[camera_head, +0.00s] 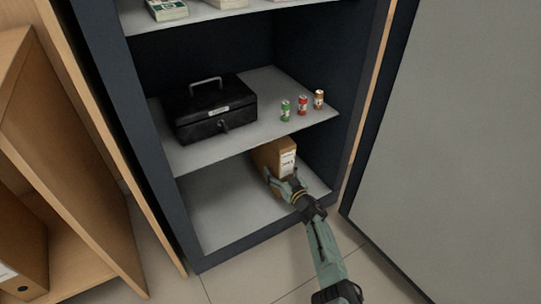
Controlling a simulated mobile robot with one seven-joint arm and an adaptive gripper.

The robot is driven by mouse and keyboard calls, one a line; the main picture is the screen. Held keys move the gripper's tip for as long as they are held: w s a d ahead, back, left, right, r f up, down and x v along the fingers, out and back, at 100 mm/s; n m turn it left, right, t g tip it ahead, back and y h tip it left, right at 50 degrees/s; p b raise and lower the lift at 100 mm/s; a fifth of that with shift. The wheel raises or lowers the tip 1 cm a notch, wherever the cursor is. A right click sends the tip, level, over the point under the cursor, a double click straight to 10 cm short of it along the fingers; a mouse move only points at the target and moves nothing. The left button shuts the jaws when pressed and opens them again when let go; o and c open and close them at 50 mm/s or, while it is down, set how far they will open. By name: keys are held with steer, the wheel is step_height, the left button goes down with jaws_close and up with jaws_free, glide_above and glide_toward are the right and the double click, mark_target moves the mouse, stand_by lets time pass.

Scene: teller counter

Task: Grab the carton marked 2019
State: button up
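A brown carton (270,155) stands upright on the bottom shelf of the dark open cabinet. It has a white label (288,164) on its front face; the marking is too small for me to read surely. My gripper (281,175) is at the lower front of the carton and covers part of it. The fingers look spread, but I cannot tell whether they touch the carton or have closed on it.
The open cabinet door (460,150) is at the right. A wooden shelf unit with a brown binder (20,245) is at the left. The bottom shelf (225,205) is clear left of the carton.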

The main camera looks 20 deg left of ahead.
jaws_close()
steer(key=shift+r, duration=0.1)
stand_by(0.8)
